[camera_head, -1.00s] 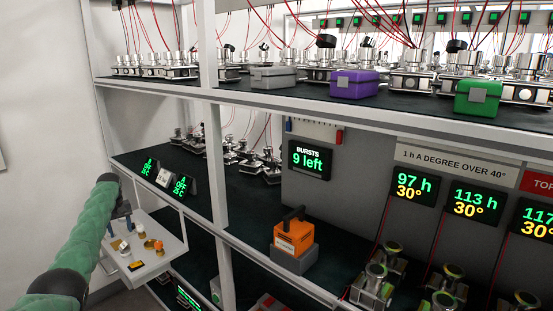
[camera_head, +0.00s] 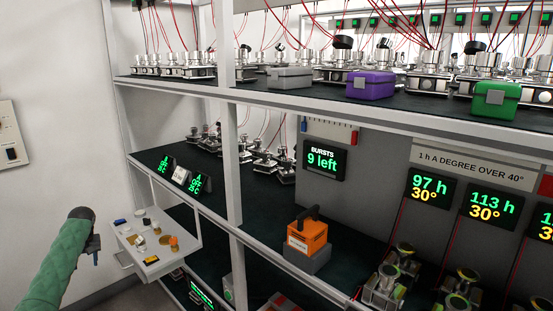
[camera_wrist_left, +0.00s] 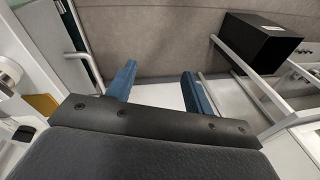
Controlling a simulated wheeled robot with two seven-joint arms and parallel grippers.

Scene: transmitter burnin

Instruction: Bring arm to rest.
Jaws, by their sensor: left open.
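My left arm (camera_head: 58,262), in a green sleeve, comes in from the lower left in the head view. My left gripper (camera_head: 96,250) is at its end, left of the small white tray and apart from it. In the left wrist view its two blue fingers (camera_wrist_left: 160,88) are spread apart with nothing between them. Past them are a grey-brown surface and a pale strip. My right arm and gripper are not in view.
The white tray (camera_head: 151,268) holds several small parts and juts out from the shelving. An orange device (camera_head: 308,238) stands on the middle shelf. Purple (camera_head: 370,84) and green (camera_head: 497,99) cases sit on the upper shelf. A white wall (camera_head: 55,120) is at the left.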

